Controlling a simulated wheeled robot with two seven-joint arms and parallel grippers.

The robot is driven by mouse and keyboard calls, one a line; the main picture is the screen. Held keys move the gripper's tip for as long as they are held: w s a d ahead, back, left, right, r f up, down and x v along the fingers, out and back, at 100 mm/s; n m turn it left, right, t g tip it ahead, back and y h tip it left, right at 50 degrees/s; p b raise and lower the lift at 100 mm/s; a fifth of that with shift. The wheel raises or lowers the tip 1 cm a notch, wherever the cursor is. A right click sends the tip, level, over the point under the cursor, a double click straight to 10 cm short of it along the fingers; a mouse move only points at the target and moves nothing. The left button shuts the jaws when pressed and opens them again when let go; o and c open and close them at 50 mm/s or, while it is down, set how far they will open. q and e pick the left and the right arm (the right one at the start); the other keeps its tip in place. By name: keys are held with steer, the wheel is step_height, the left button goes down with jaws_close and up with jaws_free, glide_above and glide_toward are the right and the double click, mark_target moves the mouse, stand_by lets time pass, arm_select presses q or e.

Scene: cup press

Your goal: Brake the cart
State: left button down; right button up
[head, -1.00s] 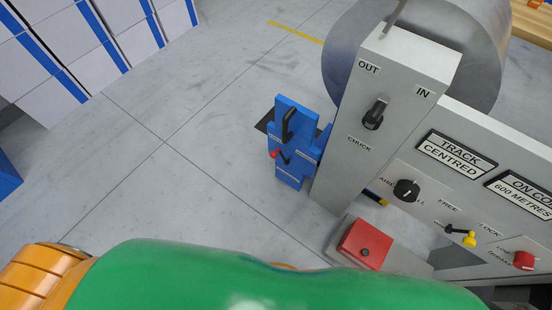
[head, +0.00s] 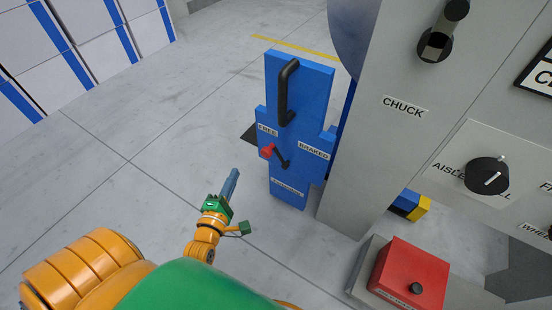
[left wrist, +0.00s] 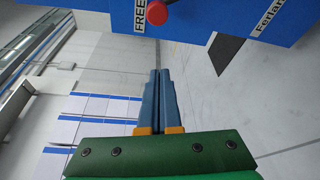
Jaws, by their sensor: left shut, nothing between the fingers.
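The blue cart panel (head: 290,175) stands upright left of the grey machine. It has a black handle (head: 284,95) at the top and a small lever with a red knob (head: 267,150). The lever's labels read FREE on the left and BRAKED on the right; the red knob lies toward FREE. In the left wrist view the red knob (left wrist: 157,12) is at the top beside the FREE label. My left gripper (head: 235,172) is shut and empty, left of and apart from the panel. Its closed fingers also show in the left wrist view (left wrist: 159,75). My right gripper is not in view.
The grey machine (head: 375,150) with a CHUCK label and a black AISLE knob (head: 487,175) fills the right. A red box (head: 410,270) stands low in front of it. White boxes with blue stripes (head: 90,50) are at the back left. Floor left of the panel is clear.

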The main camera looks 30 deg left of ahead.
mark_target(266, 152)
arm_select(q)
steer(key=w+d+b, duration=0.1)
steer(key=w+b, duration=0.2)
steer(key=w, duration=0.6)
steer(key=shift+w+d, duration=0.2)
steer(key=shift+d, duration=0.05)
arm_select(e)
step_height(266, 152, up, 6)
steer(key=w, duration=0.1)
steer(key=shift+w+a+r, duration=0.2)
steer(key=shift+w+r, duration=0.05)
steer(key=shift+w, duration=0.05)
